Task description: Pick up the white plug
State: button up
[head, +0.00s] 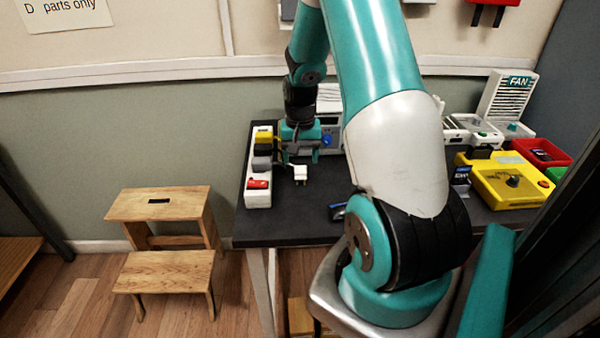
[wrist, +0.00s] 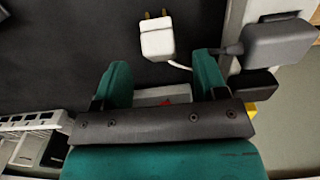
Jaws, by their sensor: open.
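The white plug (wrist: 157,40) lies on the dark table top in the wrist view, with its two brass pins pointing away from my gripper. A white cord runs from its near end toward the right finger. In the head view the plug (head: 300,173) is near the table's left side, beside the power strip. My gripper (wrist: 162,82) is open, and the plug lies ahead of the gap between its two teal fingertips. Nothing is between the fingers at their tips. In the head view my gripper (head: 300,148) is just behind the plug.
A white power strip (head: 258,196) with yellow, grey and black plugs and a red switch stands left of the plug. A blue-knobbed device (head: 328,140) is behind. A yellow box (head: 508,183) and a red tray (head: 541,152) are at right.

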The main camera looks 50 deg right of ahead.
aim_at(301, 168)
jog(key=f, duration=0.5)
jog(key=shift+w+d, duration=0.1)
jog(key=shift+d, duration=0.1)
jog(key=c, duration=1.1)
jog(key=shift+c, duration=0.2)
jog(key=shift+r, duration=0.15)
